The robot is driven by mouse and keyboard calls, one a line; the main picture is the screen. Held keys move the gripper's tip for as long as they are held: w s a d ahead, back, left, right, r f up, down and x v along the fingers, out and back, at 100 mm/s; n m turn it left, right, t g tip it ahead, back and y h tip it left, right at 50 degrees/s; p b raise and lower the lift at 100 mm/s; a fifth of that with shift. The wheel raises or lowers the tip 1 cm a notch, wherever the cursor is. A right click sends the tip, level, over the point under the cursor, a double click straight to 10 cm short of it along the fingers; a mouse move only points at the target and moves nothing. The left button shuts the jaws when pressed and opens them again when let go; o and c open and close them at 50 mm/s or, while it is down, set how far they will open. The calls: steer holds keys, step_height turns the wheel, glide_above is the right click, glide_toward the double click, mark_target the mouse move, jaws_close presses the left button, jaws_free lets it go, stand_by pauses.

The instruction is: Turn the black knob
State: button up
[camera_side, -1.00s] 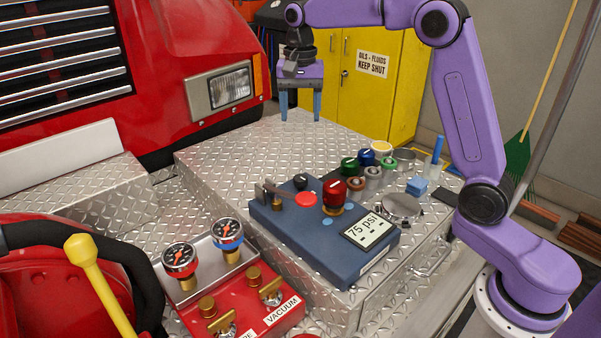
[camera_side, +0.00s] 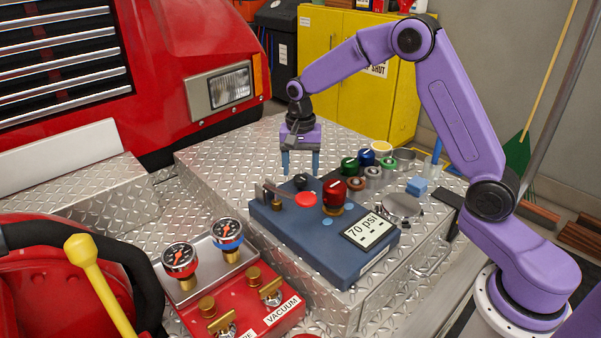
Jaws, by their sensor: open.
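The black knob (camera_side: 301,181) is small and sits on the top rear of the blue box (camera_side: 290,240), left of the red knob. My gripper (camera_side: 300,170) points straight down just above and behind the black knob, with its two blue fingers spread apart and nothing between them. The fingertips are near the knob's height in the picture. I cannot tell whether they reach around it. The display (camera_side: 367,230) on the box reads 70 psi.
A red knob (camera_side: 334,192), a red button (camera_side: 306,199) and a metal lever (camera_side: 272,190) crowd the box top. Green and blue knobs (camera_side: 366,158) stand behind to the right. A red gauge panel (camera_side: 250,310) is at front left.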

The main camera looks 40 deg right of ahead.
steer(key=shift+f, duration=1.15)
steer(key=c, duration=1.1)
steer(key=shift+o, duration=0.2)
